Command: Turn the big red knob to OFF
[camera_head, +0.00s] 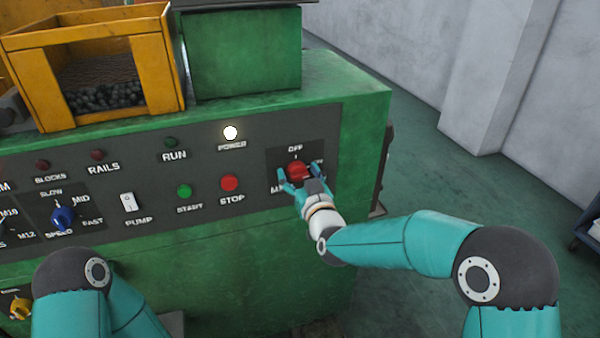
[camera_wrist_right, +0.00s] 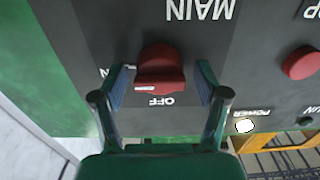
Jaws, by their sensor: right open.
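The big red knob (camera_head: 297,169) is on a dark plate at the right end of the green machine's panel, with OFF printed above it. In the right wrist view, which sees the panel upside down, the knob (camera_wrist_right: 160,70) lies below the word MAIN and above OFF, with ON at its left. A small pale mark shows on the knob's lower left edge. My right gripper (camera_head: 294,174) is open, its fingers on either side of the knob; in the wrist view (camera_wrist_right: 161,84) gaps show between fingers and knob. My left gripper is out of view.
The red STOP button (camera_head: 229,183) and green START button (camera_head: 184,191) are left of the knob. The POWER lamp (camera_head: 230,133) is lit white. A blue SPEED knob (camera_head: 63,216) and white PUMP switch (camera_head: 129,202) are farther left. Open floor lies right of the machine.

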